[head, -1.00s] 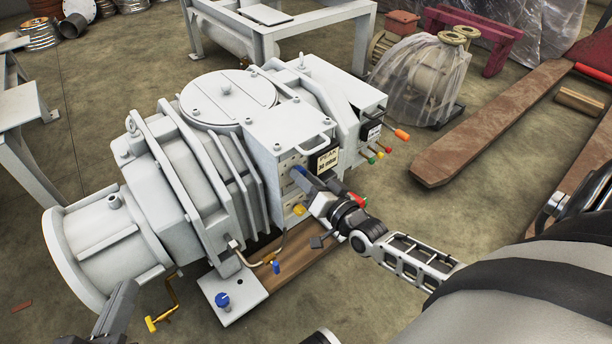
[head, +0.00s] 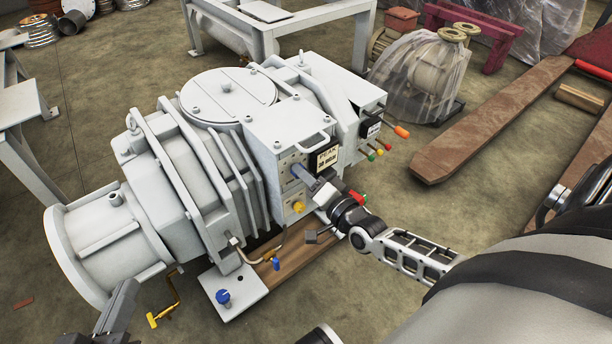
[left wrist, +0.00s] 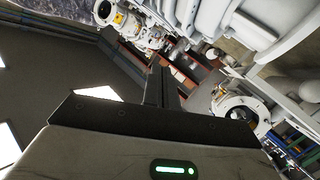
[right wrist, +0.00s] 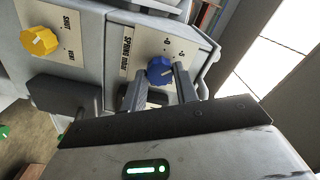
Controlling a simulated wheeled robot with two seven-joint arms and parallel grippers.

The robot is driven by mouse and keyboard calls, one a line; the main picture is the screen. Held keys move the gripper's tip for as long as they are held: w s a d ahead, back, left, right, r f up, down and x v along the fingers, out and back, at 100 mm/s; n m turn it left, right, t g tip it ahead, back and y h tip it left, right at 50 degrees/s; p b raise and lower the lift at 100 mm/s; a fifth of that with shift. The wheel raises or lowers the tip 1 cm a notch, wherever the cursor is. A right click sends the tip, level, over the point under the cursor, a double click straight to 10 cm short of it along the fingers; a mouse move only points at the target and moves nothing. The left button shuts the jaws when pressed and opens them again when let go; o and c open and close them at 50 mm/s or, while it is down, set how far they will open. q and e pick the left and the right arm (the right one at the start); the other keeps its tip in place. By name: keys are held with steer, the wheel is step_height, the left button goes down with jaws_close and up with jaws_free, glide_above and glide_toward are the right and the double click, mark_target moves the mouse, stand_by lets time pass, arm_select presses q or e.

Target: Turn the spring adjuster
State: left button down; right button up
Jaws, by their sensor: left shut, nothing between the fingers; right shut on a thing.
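The spring adjuster is a blue knob (right wrist: 159,69) on a plate with a "SPRING" label and numbers, on the grey vacuum pump (head: 215,150). My right gripper (right wrist: 160,88) has a finger on each side of the knob and is shut on it. In the head view my right gripper (head: 307,180) reaches the pump's front panel and largely hides the knob. My left gripper (head: 122,303) is shut and empty, low at the left, apart from the pump. In the left wrist view its fingers (left wrist: 161,84) are together.
A yellow knob (right wrist: 39,41) marked "SHUT" and "VENT" sits beside the adjuster. Open floor (head: 430,230) lies right of the pump.

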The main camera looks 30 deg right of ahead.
steer(key=o, duration=1)
arm_select(q)
steer(key=shift+r, duration=0.1)
arm_select(e)
steer(key=shift+s, duration=0.15)
arm_select(q)
steer(key=f+p, duration=0.1)
steer(key=p, duration=0.1)
steer(key=a+f+m+g+y+p, duration=0.1)
steer(key=p, duration=0.1)
steer(key=shift+s+a, duration=0.1)
steer(key=shift+s, duration=0.2)
arm_select(e)
steer(key=s, duration=1)
steer(key=s+d, duration=0.1)
steer(key=s, duration=0.4)
steer(key=shift+s+d, duration=0.1)
steer(key=shift+s, duration=0.25)
arm_select(q)
steer(key=shift+w+r+y, duration=0.15)
steer(key=shift+r+y, duration=0.15)
